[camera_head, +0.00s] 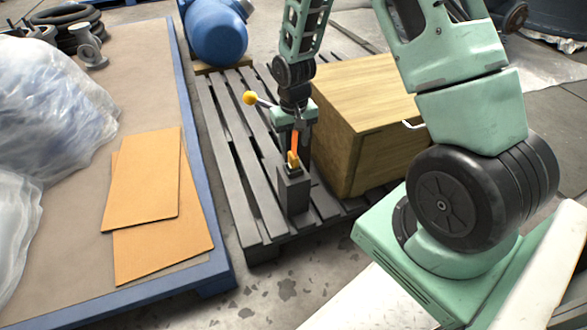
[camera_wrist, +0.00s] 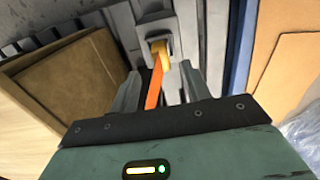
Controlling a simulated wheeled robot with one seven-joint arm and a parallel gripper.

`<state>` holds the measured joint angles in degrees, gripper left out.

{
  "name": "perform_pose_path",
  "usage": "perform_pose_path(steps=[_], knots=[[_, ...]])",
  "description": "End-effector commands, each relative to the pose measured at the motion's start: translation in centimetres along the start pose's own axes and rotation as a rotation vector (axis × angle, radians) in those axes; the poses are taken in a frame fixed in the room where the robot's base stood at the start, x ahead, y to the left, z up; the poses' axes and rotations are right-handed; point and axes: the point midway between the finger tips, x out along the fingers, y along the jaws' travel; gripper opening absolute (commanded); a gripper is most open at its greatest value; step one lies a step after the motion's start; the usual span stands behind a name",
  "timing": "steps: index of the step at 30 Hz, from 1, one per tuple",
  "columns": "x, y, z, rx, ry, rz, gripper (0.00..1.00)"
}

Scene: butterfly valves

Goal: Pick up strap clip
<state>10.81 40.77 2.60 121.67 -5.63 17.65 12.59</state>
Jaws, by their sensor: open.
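The strap clip, a yellow-orange piece (camera_head: 292,160) with a bright orange strip, sits on top of a dark grey upright block (camera_head: 293,190) on the pallet. In the wrist view the clip (camera_wrist: 160,47) lies just beyond the fingertips, and its orange strip (camera_wrist: 154,86) reaches back between the fingers. My gripper (camera_head: 296,134) points down just above the block, with the strip between its jaws. In the wrist view my gripper (camera_wrist: 160,70) has its two fingers apart on either side of the strip. I cannot tell whether either finger touches it.
The grey slatted pallet (camera_head: 232,128) also bears a wooden box (camera_head: 365,125) close to the right of my gripper. A yellow ball knob (camera_head: 249,98) shows just left of the gripper. A blue-edged table (camera_head: 205,200) with brown sheets (camera_head: 150,180) stands left.

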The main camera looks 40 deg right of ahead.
Motion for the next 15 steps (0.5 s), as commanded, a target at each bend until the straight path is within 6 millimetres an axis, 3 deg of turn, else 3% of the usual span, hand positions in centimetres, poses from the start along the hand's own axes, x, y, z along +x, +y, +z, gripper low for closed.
perform_pose_path(steps=[8,15], knots=[[1.8,0.0,0.0,0.000,-0.001,0.000,0.47],[4.9,-0.1,0.0,-0.001,0.000,0.000,0.47]])
